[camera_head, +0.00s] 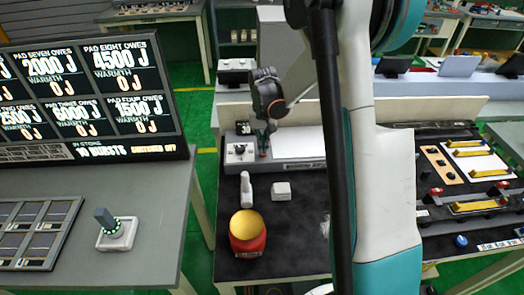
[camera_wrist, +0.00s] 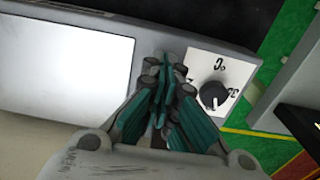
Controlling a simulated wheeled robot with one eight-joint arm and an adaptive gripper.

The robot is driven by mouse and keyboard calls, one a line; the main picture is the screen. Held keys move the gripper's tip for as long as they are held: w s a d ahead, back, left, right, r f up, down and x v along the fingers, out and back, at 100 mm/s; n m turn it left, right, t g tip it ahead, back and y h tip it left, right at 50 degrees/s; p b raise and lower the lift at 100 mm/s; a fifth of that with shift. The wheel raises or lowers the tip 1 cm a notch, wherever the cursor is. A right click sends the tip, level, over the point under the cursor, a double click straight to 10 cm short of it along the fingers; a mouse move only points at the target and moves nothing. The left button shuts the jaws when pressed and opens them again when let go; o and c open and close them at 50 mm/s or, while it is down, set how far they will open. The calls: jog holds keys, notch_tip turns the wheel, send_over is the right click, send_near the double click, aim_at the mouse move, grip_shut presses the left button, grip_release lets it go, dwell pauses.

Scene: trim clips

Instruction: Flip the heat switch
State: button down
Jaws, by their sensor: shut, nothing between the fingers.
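A grey hot-plate unit stands at the back of the dark table, with a white control panel (camera_head: 238,158) at its left end and a pale flat top plate (camera_head: 297,142). A black knob (camera_wrist: 213,95) sits on that panel in the wrist view, with a light pointer line and printed marks around it. I cannot read a heat label. My gripper (camera_head: 263,152) points down at the panel's right side, next to the knob; its teal fingers (camera_wrist: 165,72) are shut and empty. The wrist view shows the fingertips beside the panel; whether they touch it is unclear.
A red pot with a yellow top (camera_head: 247,234), a white cylinder (camera_head: 247,188) and a small white block (camera_head: 281,191) are in front. A joystick (camera_head: 112,228) and scoreboard (camera_head: 85,95) are left.

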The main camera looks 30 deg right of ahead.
jog(key=shift+f+b, duration=0.85)
jog(key=shift+f, duration=0.25)
dwell(0.8)
jog(key=shift+r, duration=0.15)
jog(key=shift+r+p, duration=2)
jog(key=shift+r, duration=1.4)
jog(key=s+a+r+n+t+b, duration=0.2)
jog(key=s+a+r+t+b, duration=0.15)
jog(key=s+a+r, duration=0.55)
jog(key=s+a+n+t+b, duration=0.2)
jog(key=s+a+t+b, duration=0.1)
jog(key=s, duration=1.2)
jog(key=shift+a+r+n+t, duration=0.15)
jog(key=shift+r+n+t, duration=0.1)
jog(key=shift+n+t, duration=0.1)
